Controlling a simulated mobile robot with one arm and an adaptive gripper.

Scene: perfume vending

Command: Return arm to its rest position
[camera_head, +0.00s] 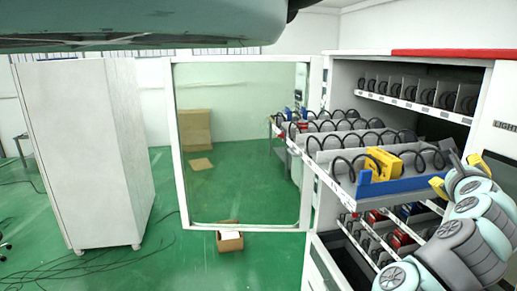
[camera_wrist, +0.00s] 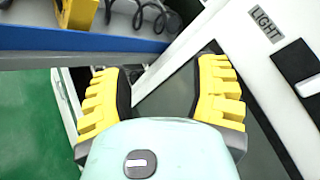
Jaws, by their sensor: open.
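My gripper (camera_wrist: 158,88) is open, and nothing shows between its yellow fingers in the wrist view. In the head view my gripper (camera_head: 458,172) is at the right, just beside the right end of a pulled-out shelf tray with a blue front edge (camera_head: 400,187). My arm runs from there down to the bottom right corner. A yellow box (camera_head: 382,163) stands on that tray among black spiral coils. The yellow box also shows at the top left of the wrist view (camera_wrist: 78,13), apart from the fingers.
The vending machine's glass door (camera_head: 243,140) stands open, left of the shelves. Lower shelves hold red and blue boxes (camera_head: 400,238). A white cabinet (camera_head: 85,150) stands at the left. An open cardboard box (camera_head: 230,241) and cables lie on the green floor.

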